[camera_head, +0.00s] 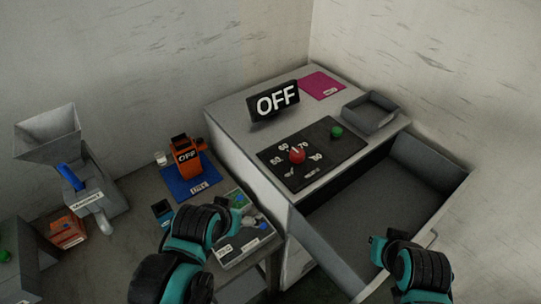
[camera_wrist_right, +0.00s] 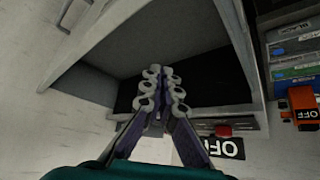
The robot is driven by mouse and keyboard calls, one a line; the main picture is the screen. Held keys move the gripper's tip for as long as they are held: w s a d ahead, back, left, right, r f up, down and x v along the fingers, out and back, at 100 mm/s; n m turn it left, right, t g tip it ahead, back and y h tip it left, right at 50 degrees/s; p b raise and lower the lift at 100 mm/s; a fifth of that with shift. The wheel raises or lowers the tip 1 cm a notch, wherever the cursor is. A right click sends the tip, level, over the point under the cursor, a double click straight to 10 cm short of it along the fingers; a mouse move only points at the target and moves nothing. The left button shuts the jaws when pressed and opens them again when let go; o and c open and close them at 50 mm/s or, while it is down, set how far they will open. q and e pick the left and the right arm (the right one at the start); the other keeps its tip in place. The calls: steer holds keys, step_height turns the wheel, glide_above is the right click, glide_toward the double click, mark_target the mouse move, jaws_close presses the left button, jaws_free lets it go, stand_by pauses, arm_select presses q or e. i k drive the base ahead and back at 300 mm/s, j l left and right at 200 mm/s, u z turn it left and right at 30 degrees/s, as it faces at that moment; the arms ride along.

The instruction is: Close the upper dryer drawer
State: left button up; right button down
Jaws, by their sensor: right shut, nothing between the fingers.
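The upper dryer drawer (camera_head: 345,215) is pulled far out of the pale dryer cabinet (camera_head: 232,130), and its grey inside looks empty. The drawer also fills much of the right wrist view (camera_wrist_right: 185,45), which looks upside down. A thin handle (camera_head: 434,239) shows on its front panel. My right gripper (camera_wrist_right: 160,88) is shut and empty, its fingertips together in front of the drawer interior; in the head view it is at the drawer's near side (camera_head: 378,250). I cannot tell if it touches. My left arm is over the side table; its gripper fingers are not clear.
On the dryer top are an OFF sign (camera_head: 275,100), a dial panel with a red knob (camera_head: 297,155), a grey tray (camera_head: 370,112) and a magenta sheet (camera_head: 322,85). A hopper machine (camera_head: 75,165) and an orange device (camera_head: 186,158) stand on the left table. Walls close in behind.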

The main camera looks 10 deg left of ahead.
mark_target(410, 189)
steer(key=k+l+z, duration=0.1)
steer(key=l+z, duration=0.2)
steer(key=z, duration=0.15)
steer(key=k+l+z, duration=0.1)
steer(key=l+z, duration=0.3)
